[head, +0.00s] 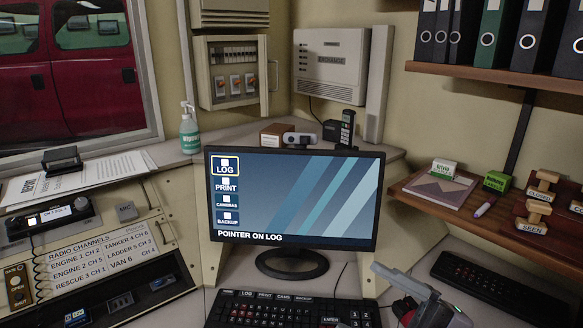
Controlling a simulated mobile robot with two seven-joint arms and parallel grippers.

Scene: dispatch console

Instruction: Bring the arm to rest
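My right gripper (402,287) shows at the bottom right, just right of the main keyboard (290,311) and low over the desk. It is grey with dark and red parts, and the lower edge of the picture cuts off the arm behind it. I cannot tell whether its fingers are open or shut, or whether anything is between them. My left gripper is not in view. The monitor (330,195) stands upright behind the keyboard. Its screen reads "POINTER ON LOG", and the LOG icon (227,166) has a yellow outline.
A second dark keyboard (500,285) lies right of my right gripper. A wooden shelf (410,190) with stamps and a notebook (440,188) juts out on the right. A radio panel (100,260) fills the left. A sanitizer bottle (189,130) stands behind the monitor's left side.

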